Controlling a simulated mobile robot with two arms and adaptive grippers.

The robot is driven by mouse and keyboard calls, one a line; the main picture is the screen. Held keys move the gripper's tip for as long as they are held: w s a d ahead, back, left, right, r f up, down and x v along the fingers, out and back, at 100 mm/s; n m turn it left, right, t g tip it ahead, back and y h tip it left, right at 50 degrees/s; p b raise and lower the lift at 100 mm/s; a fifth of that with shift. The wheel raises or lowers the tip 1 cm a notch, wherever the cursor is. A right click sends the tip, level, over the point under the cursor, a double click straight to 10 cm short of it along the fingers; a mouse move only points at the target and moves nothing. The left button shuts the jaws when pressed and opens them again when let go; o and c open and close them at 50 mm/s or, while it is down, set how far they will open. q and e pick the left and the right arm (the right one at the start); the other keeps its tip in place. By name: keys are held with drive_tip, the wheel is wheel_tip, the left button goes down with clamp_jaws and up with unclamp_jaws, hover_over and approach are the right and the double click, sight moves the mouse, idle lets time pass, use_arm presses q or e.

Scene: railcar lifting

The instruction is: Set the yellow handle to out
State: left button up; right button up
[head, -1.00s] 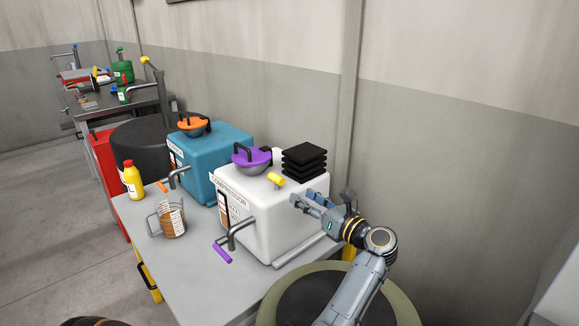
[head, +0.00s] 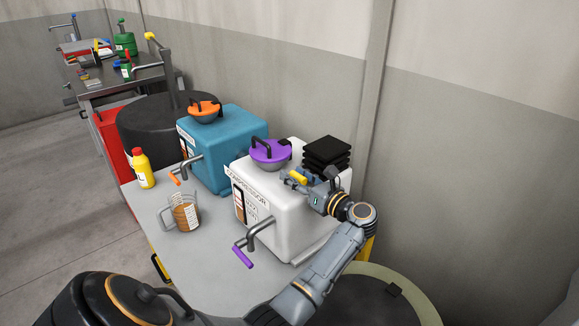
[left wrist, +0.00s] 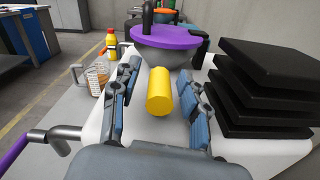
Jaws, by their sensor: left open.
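The yellow handle (head: 298,177) is a short cylinder on top of the white compressor (head: 290,222). In the left wrist view the yellow handle (left wrist: 160,92) stands between the two spread fingers, with a visible gap on each side. My left gripper (head: 301,180) is open above the compressor's top, its blue finger pads to either side of the handle. It also shows in the left wrist view (left wrist: 157,98). The handle's base and any "out" marking are hidden or too small to read. My right gripper is not in view.
A purple-lidded bowl (head: 270,153) sits just beyond the handle, and a stack of black plates (head: 326,153) stands close to the right. A pipe with a purple lever (head: 243,257) sticks out in front. A blue-green box (head: 220,145) and glass jug (head: 185,212) stand to the left.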

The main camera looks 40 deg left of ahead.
sight(295, 172)
use_arm(q)
drive_tip(key=shift+a, duration=0.2)
drive_tip(key=shift+d, duration=0.1)
clamp_jaws()
wheel_tip(295, 172, up, 9)
drive_tip(key=shift+f+p, duration=0.1)
drive_tip(key=shift+p, duration=1.05)
drive_tip(key=shift+r, duration=0.45)
unclamp_jaws()
